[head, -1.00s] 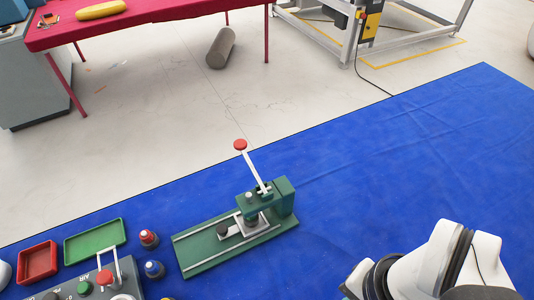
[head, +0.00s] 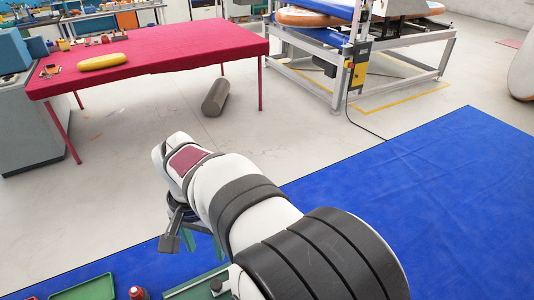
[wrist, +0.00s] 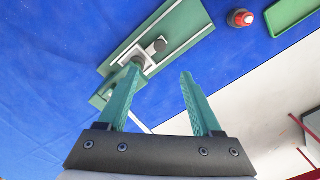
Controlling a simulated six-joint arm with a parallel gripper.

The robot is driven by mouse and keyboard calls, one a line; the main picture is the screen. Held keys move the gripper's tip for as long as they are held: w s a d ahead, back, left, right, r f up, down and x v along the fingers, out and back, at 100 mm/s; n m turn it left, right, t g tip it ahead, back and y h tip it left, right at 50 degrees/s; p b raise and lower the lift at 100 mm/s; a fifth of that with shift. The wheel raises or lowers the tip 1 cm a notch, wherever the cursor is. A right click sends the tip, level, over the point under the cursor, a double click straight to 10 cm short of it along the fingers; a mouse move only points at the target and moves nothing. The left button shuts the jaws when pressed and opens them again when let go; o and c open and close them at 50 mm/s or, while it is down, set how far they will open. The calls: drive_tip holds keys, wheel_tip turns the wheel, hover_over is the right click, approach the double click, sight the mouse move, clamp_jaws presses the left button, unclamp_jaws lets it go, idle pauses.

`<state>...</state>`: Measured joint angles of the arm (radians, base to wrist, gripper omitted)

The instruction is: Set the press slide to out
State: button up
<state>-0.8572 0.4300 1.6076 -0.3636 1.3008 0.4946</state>
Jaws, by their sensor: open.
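The green press (wrist: 185,25) lies across the top of the wrist view, with pale rails along its base. Its slide is a pale plate with a dark knob (wrist: 160,45) on a short tab. The plate is partly covered by the press head and my left finger, so its exact position is hard to tell. My gripper (wrist: 160,68) is open and empty, its green fingers apart above the press, with the knob beyond the fingertips. In the head view my arm hides most of the press; a strip of its base (head: 192,288) shows at the bottom.
The blue mat (head: 450,180) is clear on the right. A pink-red table (head: 160,60) and a grey roll (head: 215,97) are farther off.

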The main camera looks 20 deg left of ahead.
sight(216, 284)
wheel_tip(216, 284, down, 16)
drive_tip(key=shift+r, duration=0.2)
clamp_jaws()
idle(1.4)
